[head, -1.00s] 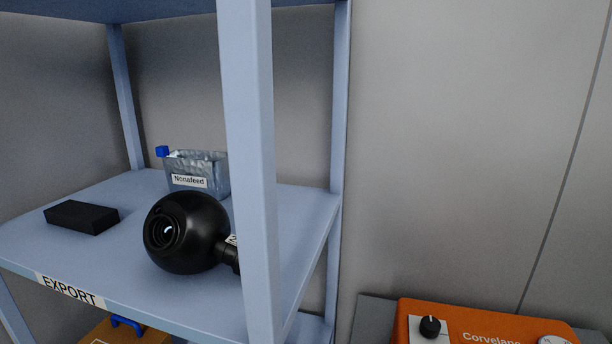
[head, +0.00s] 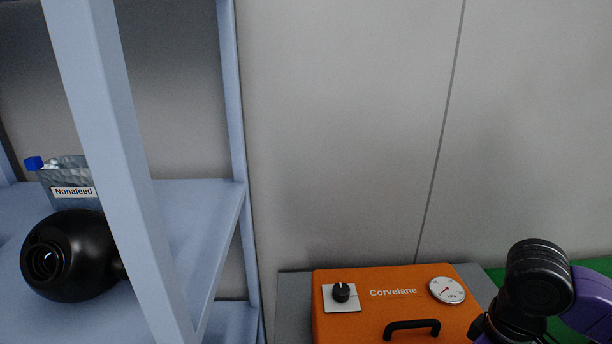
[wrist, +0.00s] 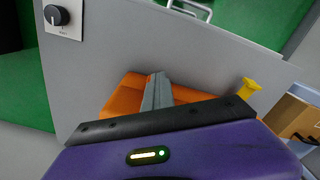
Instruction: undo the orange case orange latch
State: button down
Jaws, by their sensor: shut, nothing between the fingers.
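The orange case (head: 385,310), marked Corvelane, is at the bottom of the head view. Its front has a black knob on a white plate, a round gauge and a black handle; its lower part is cut off. I cannot make out an orange latch in the head view. In the wrist view, my gripper (wrist: 157,78) is shut and empty, its grey fingers side by side. An orange surface (wrist: 125,98) shows behind the fingers, partly hidden by the gripper body; I cannot tell which part it is or whether the fingers touch it.
A blue-grey shelf (head: 215,225) stands at the left with a black ball-shaped camera (head: 75,255) and a Nonafeed container (head: 68,182). The wrist view shows a grey panel (wrist: 110,55) with a knob, a yellow piece (wrist: 247,89) and a brown box (wrist: 292,116).

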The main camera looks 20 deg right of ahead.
notch_tip(320, 180, up, 4)
jog(key=p, duration=0.3)
jog(key=shift+f+p, duration=0.1)
jog(key=shift+p, duration=0.2)
jog(key=shift+s, duration=0.1)
